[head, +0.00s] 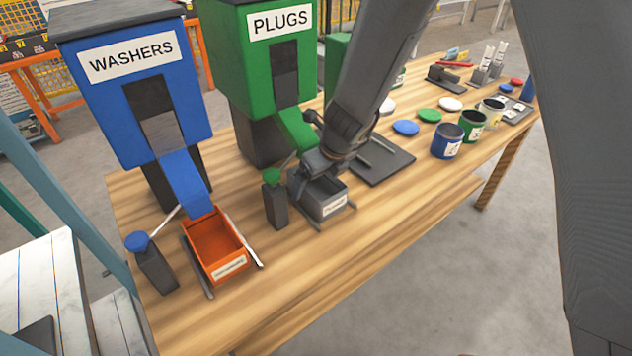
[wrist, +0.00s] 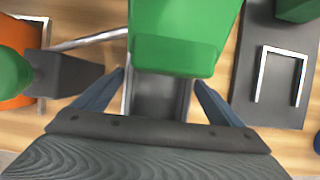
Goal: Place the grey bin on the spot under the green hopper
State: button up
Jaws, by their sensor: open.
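The grey bin (head: 334,207) sits on the table between thin metal rails, below the chute of the green PLUGS hopper (head: 262,75). Its labelled front faces the near edge and looks level. My gripper (head: 312,172) is just above and behind the bin's front, hiding part of it. In the wrist view my gripper (wrist: 160,85) has its fingers spread, one on each side of the grey bin (wrist: 160,100). The green chute (wrist: 175,45) covers the far part of the bin. Whether the fingers touch the bin cannot be told.
An orange bin (head: 212,245) stands between rails under the blue WASHERS hopper (head: 135,95). A green-topped post (head: 274,200) is close left of the grey bin. A dark plate (head: 380,165) with a metal handle lies right. Cups and coloured discs stand further right.

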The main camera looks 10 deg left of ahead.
jog(key=p+v, duration=0.4)
jog(key=v, duration=0.7)
jog(key=s+d+r+n+h, duration=0.1)
jog(key=s+d+n, duration=0.3)
jog(key=d+n, duration=0.4)
jog(key=s+d+r+n+h, duration=0.1)
jog(key=s+d+r+n, duration=0.2)
jog(key=d+n, duration=0.6)
jog(key=s+d+r+n+g+h, duration=0.1)
jog(key=s+d+r+n, duration=0.1)
jog(key=s+d+n, duration=0.4)
jog(key=d+n, duration=0.3)
jog(key=d, duration=0.3)
jog(key=shift+s+a+f, duration=0.1)
